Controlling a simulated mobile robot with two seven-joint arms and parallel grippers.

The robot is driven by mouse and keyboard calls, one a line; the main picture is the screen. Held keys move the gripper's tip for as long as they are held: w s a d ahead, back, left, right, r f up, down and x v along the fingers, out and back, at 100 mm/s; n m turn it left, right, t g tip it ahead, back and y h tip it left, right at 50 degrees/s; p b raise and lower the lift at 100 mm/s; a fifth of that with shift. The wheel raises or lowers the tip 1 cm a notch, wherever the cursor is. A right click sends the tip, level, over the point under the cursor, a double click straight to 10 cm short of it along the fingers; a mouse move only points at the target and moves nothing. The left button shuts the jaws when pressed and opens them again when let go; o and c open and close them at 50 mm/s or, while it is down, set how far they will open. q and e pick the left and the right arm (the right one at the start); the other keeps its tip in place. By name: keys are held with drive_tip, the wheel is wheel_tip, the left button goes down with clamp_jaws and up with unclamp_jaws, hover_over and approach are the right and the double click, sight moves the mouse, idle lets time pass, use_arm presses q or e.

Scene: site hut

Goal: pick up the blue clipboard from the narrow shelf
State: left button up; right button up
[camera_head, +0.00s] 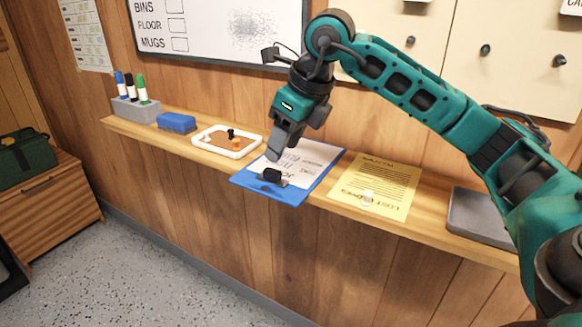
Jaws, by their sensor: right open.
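The blue clipboard (242,179) lies flat on the narrow wooden shelf (330,200), with its front edge sticking out past the shelf edge. White paper with writing is on it, and a black clip (271,175) sits at its front edge. My right gripper (275,155) is above the clipboard near the clip, pointing down and open; I cannot tell whether the fingertips touch anything. It hides part of the paper. My left gripper is not in view.
Left of the clipboard are a white tray (254,150) with small items, a blue eraser (176,123) and a grey marker holder (135,110). Right of it are a yellow paper (391,180) with a whitish item and a grey flat object (474,218). A whiteboard (215,28) hangs behind.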

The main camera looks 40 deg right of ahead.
sight(272, 171)
drive_tip(key=b+x, duration=0.1)
drive_tip(key=x, duration=0.5)
drive_tip(key=shift+s+a, duration=0.15)
drive_tip(key=shift+a, duration=0.05)
clamp_jaws()
drive_tip(key=shift+r, duration=0.1)
